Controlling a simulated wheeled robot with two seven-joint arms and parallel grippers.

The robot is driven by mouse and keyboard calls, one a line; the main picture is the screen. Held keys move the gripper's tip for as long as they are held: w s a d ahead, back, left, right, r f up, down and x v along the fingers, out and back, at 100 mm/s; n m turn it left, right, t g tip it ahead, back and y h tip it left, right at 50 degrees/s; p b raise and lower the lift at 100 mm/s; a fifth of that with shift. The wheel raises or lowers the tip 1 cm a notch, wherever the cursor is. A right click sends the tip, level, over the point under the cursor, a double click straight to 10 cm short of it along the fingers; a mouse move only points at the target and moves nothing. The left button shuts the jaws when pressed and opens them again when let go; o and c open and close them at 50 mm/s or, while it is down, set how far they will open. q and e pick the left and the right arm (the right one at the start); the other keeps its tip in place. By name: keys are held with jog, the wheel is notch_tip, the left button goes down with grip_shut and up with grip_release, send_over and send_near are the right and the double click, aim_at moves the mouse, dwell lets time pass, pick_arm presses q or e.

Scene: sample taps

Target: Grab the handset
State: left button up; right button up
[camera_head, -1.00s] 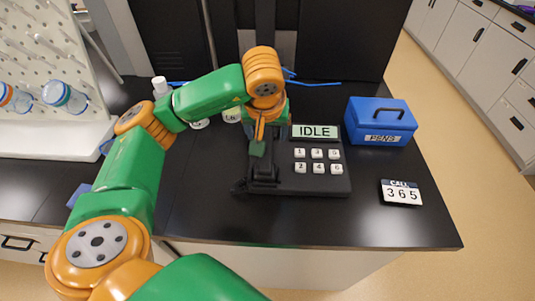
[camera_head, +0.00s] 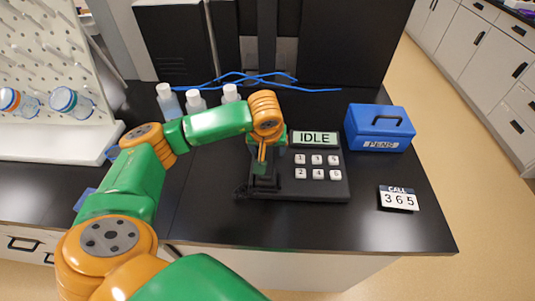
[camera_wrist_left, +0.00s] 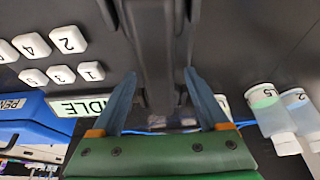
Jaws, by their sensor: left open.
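The phone is a black desk unit with white number keys (camera_head: 317,173) and a green screen reading IDLE (camera_head: 314,138). Its black handset (camera_head: 264,187) lies along the left side of the unit, partly hidden by my gripper in the head view. My left gripper (camera_head: 261,164) is directly over the handset, pointing down. In the left wrist view my left gripper (camera_wrist_left: 159,76) is open, with the dark handset bar (camera_wrist_left: 154,40) running between its two fingers. Whether a finger touches it I cannot tell. A small sign (camera_head: 399,198) reads CALL 365.
A blue PENS box (camera_head: 378,134) stands right of the phone. White-capped bottles (camera_head: 168,102) stand behind and left of my arm, near blue cables (camera_head: 235,80). A white pegboard rack (camera_head: 60,140) is at far left. The front of the black counter (camera_head: 330,228) is clear.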

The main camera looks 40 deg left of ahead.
pick_arm(q)
jog(key=shift+f, duration=0.15)
grip_shut()
dwell(0.4)
